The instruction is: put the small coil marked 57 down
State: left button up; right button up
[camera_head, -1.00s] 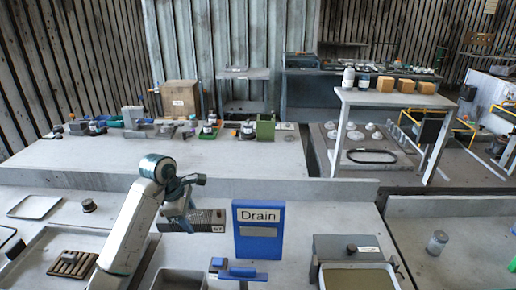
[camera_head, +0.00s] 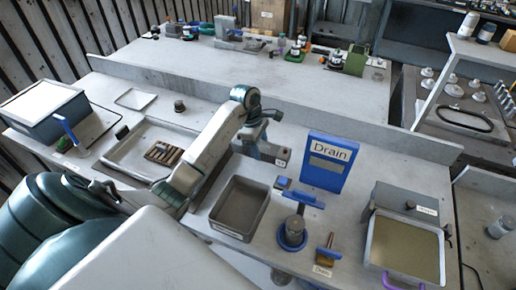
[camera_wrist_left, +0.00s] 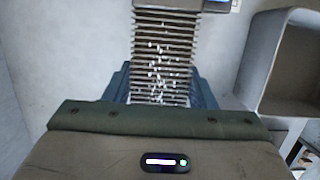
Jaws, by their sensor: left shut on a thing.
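The small coil (camera_head: 283,155) is a grey finned block with a label on its end, too small to read now. It lies left of the blue Drain sign (camera_head: 330,163) and behind the grey bin. My left gripper (camera_head: 258,146) is shut on it. In the left wrist view the coil's fins (camera_wrist_left: 165,50) run between the blue fingers (camera_wrist_left: 158,88) and stick out past them. I cannot tell whether the coil touches the bench, and the arm hides part of it. My right gripper is not in view.
The open grey bin (camera_head: 221,228) stands in front, with a blue-based cylinder (camera_head: 293,232) to its right. A tray (camera_head: 125,155) with a wooden rack (camera_head: 163,153) is at left. A container of murky liquid (camera_head: 372,245) is at right. A low ledge (camera_head: 200,92) runs behind.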

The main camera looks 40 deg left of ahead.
pick_arm(q)
notch_tip(320, 180, down, 3)
jog(key=shift+r+p, duration=0.1)
jog(key=shift+p, duration=0.65)
jog(key=shift+f, duration=0.65)
jog(key=o, duration=1.4)
